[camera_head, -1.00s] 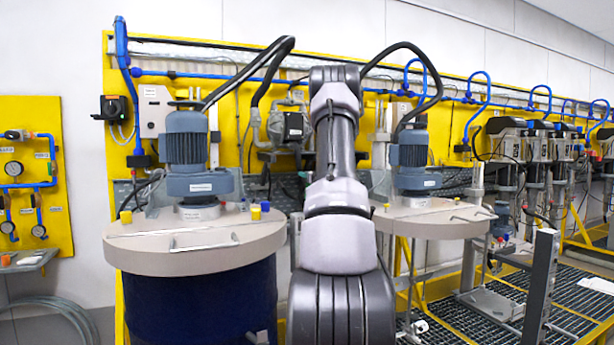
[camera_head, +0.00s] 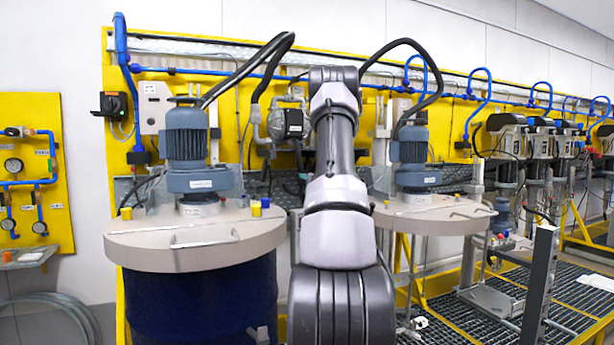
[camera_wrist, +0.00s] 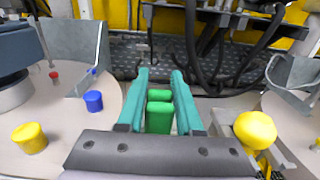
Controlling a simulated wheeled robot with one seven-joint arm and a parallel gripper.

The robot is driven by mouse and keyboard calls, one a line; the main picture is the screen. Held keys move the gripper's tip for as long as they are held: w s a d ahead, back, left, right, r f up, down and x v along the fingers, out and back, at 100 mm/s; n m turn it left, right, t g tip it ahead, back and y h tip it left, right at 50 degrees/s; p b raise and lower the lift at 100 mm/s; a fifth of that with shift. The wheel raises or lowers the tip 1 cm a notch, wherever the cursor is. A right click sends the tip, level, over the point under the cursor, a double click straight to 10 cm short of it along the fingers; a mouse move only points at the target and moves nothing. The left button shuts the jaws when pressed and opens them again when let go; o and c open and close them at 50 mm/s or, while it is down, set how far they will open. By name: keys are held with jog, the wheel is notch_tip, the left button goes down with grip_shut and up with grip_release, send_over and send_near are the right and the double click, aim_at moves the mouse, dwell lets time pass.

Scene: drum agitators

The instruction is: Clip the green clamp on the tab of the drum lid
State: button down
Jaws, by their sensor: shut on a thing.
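My gripper (camera_wrist: 161,96), with its teal fingers, is shut on the green clamp (camera_wrist: 159,115). The clamp shows as two green blocks between the fingers. In the wrist view they are in the gap between the left drum lid (camera_wrist: 62,112) and the right drum lid (camera_wrist: 280,125). A grey metal bracket (camera_wrist: 88,62) stands on the left lid and another (camera_wrist: 293,82) on the right lid. I cannot tell which part is the tab. In the head view the left lid (camera_head: 130,250) and right lid (camera_head: 450,222) show, but my arm hides the gripper and clamp.
Blue-grey motors (camera_head: 197,150) stand on the lids. Black hoses (camera_wrist: 205,50) hang ahead of the gripper.

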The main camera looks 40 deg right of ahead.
jog(key=shift+f, duration=0.1)
dwell(0.3)
jog(key=shift+f, duration=0.7)
jog(key=shift+c, duration=2.4)
grip_release()
jog(key=shift+f, duration=0.1)
jog(key=v, duration=1.1)
